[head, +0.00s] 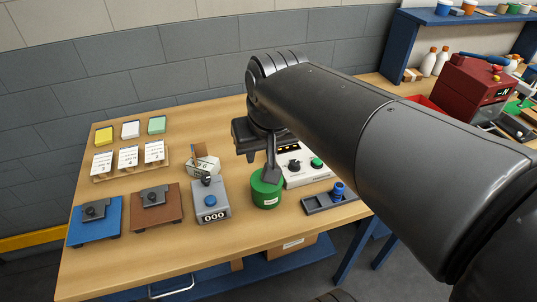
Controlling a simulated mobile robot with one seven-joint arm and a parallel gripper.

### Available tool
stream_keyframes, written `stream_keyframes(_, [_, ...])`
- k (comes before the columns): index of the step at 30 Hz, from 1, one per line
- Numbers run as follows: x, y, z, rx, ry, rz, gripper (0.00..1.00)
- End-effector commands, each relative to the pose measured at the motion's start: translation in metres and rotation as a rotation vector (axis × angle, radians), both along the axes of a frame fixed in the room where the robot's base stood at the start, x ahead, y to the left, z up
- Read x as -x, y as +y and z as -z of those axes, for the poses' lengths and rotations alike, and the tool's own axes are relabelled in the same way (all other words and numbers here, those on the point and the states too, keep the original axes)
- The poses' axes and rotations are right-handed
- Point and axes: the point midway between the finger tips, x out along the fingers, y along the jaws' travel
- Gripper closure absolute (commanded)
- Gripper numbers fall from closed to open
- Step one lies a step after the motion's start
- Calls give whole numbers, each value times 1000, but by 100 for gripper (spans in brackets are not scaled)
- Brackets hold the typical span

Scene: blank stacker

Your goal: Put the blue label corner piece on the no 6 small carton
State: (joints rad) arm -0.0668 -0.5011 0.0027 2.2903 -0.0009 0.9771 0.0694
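A small carton marked 6 (203,166) stands mid-table, left of my gripper, with a tan piece beside its top. I cannot make out for sure which item is the blue label corner piece. A blue plate (83,236) at the front left bears a dark grey angular piece (95,210), and a brown plate (170,209) beside it bears a similar dark piece (152,196). My gripper (271,177) points down at a green round tin (266,194), at or just over its top. My arm hides part of it, and its finger gap does not show.
A grey counter box (211,208) with a blue button stands left of the tin. A white control box (305,172) and a dark tray (322,206) with a blue item are at right. Cards (127,158) and coloured pads (130,129) lie back left.

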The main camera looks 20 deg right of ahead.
Motion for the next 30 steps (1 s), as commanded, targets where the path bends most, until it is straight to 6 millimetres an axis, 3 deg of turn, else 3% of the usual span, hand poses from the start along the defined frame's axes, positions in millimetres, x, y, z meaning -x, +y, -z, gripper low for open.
stream_keyframes(3, [31, -11, 9, 8, -53, 5, 73])
stream_keyframes(9, [60, -20, 24, 19, -106, 7, 73])
stream_keyframes(30, [66, -21, 28, 23, -117, 6, 73])
